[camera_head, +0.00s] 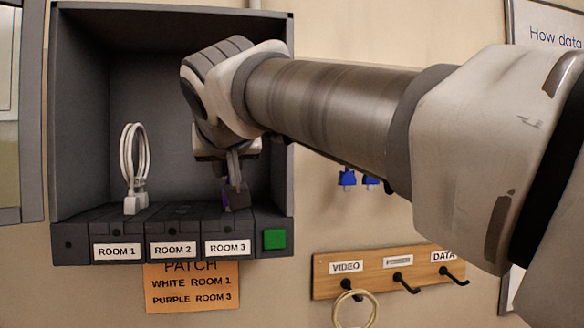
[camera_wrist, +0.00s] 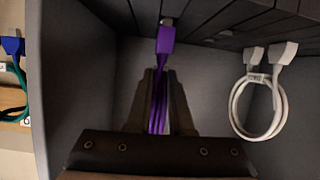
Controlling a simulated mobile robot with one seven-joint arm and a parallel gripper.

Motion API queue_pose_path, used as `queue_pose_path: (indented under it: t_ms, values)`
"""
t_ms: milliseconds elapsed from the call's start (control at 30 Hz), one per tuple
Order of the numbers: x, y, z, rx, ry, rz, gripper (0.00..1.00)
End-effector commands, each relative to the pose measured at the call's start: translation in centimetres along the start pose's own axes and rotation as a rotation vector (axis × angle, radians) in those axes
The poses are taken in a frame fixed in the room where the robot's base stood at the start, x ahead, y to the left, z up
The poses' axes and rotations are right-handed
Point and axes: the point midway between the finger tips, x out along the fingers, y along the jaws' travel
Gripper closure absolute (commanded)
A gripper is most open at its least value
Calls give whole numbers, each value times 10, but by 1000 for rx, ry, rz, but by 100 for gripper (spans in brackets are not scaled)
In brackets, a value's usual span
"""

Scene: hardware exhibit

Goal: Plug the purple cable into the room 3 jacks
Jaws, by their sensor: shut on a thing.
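My gripper (camera_head: 234,180) is inside the grey box, just above the room 3 jacks (camera_head: 228,226). It is shut on the purple cable, whose strands run between the fingers (camera_wrist: 160,76) in the wrist view. A purple plug (camera_wrist: 166,40) extends past the fingertips toward the jack row, with a small pale tip at its end. I cannot tell whether it is seated in a jack. In the head view only a sliver of purple cable (camera_head: 226,201) shows beside the dark fingers; the second plug is hidden.
A looped white cable (camera_head: 134,160) stands in the room 1 jacks (camera_head: 117,232); the room 2 jacks (camera_head: 172,228) look empty. A green button (camera_head: 275,239) is right of room 3. Blue plugs (camera_head: 347,177) hang behind my arm, above a hook board (camera_head: 380,270). The orange sign (camera_head: 192,288) reads PURPLE ROOM 3.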

Motion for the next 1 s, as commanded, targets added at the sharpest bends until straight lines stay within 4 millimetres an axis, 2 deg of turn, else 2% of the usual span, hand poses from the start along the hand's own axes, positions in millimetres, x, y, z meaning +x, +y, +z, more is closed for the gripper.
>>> queue_pose_path:
  t_ms: [833, 867, 1000]
  values:
    - [2, 0, 5, 0, 1, 0, 100]
    - [2, 0, 5, 0, 1, 0, 79]
    - [2, 0, 5, 0, 1, 0, 54]
